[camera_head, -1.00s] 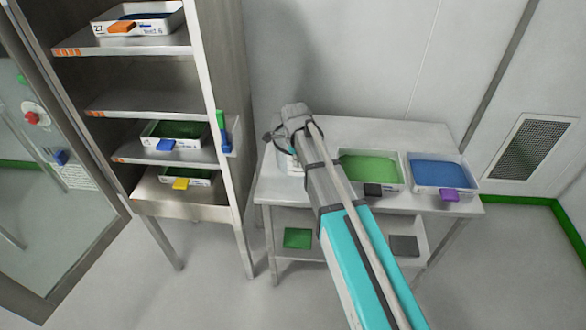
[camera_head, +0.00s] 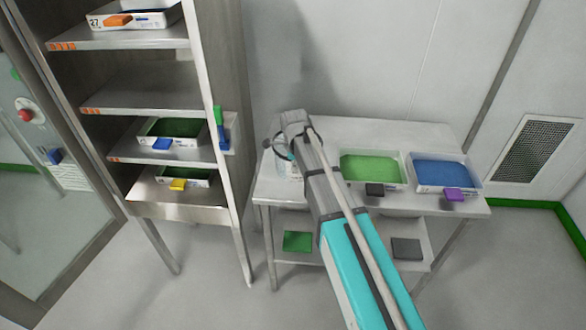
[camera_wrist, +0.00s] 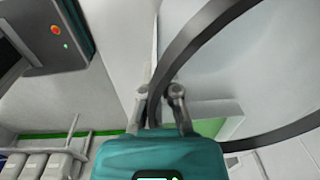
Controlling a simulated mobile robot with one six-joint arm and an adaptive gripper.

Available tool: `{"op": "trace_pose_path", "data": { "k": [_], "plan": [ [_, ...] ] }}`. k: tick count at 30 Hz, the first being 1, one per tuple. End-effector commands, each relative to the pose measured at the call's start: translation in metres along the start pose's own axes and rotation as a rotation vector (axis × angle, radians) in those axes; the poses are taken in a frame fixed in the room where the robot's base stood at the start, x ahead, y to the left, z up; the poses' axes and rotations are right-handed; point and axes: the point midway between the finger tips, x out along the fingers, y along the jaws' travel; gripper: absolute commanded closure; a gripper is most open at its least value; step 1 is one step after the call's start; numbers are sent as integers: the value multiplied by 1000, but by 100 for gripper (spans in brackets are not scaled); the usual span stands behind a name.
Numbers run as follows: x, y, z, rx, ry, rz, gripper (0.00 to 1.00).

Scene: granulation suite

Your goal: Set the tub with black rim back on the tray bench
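The tub with black rim shows large in the wrist view, its dark rim (camera_wrist: 205,40) curving past my fingers and its pale wall inside. My gripper (camera_wrist: 162,92) has one finger on each side of this rim and looks shut on it. In the head view my gripper (camera_head: 284,140) is over the left end of the tray bench (camera_head: 420,133). The pale tub (camera_head: 286,167) is partly hidden behind my wrist there. I cannot tell whether its base touches the bench top.
A green-filled tray (camera_head: 370,168) and a blue-filled tray (camera_head: 440,170) stand on the bench right of my arm. A shelf rack (camera_head: 150,97) with several trays stands close on the left. The wall is behind the bench.

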Motion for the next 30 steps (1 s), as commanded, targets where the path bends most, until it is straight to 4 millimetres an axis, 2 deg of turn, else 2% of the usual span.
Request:
{"op": "trace_pose_path", "data": {
  "k": [12,18,19,30],
  "plan": [
    [4,0,0,0,0,0,100],
    [2,0,0,0,0,0,60],
    [2,0,0,0,0,0,57],
    [2,0,0,0,0,0,57]
  ]
}}
